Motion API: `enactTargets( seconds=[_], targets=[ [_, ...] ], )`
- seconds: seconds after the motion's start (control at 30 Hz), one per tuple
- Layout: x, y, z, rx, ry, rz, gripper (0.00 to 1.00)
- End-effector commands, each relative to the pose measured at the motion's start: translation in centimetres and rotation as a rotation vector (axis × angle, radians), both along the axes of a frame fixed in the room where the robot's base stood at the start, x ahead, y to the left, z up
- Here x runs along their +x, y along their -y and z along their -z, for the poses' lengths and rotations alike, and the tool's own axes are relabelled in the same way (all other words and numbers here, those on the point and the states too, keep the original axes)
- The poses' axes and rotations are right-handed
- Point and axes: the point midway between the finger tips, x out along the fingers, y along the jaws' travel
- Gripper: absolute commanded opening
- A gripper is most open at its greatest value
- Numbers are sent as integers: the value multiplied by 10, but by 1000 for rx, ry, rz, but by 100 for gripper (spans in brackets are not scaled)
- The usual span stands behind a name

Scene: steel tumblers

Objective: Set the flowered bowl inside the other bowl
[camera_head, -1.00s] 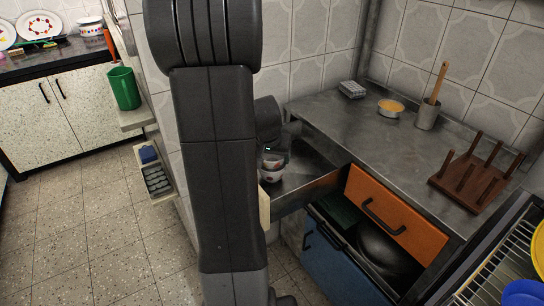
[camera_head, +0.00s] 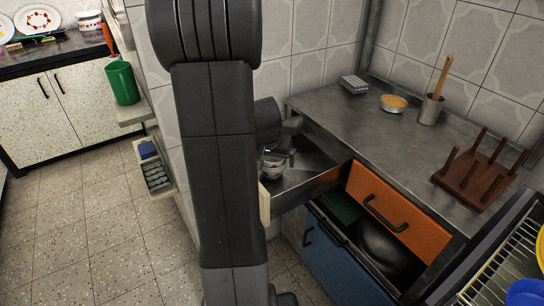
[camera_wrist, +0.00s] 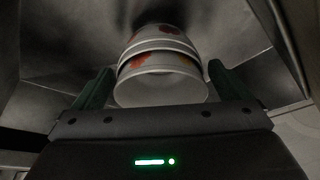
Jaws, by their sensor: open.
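Two whitish bowls with red-orange marks stand stacked in the open metal drawer, one seated in the other. The upper bowl (camera_wrist: 160,88) shows its pale rim and inside nearest the wrist camera, with orange marks on its outer side. The lower bowl (camera_wrist: 165,32) lies beyond it, with red marks on its wall; it also shows in the head view (camera_head: 272,174). My gripper (camera_wrist: 158,80) is open, with one finger on each side of the upper bowl's rim and small gaps visible. In the head view my arm hides part of the drawer.
The steel counter (camera_head: 350,125) right of the drawer carries a pie-like dish (camera_head: 393,104), a utensil pot (camera_head: 430,110) and a wooden peg rack (camera_head: 478,172). An orange drawer front (camera_head: 395,210) and open blue drawer (camera_head: 340,265) are below. Drawer walls surround the bowls closely.

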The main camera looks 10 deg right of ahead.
Motion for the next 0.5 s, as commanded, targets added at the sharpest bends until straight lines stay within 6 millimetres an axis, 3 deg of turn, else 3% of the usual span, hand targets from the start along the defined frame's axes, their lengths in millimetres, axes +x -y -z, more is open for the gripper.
enactTargets(
  seconds=[0.17, 0.5],
  targets=[
    [-3, -2, -17, -1, 6, -1, 96],
    [-26, -14, -80, 0, 4, -2, 96]
  ],
)
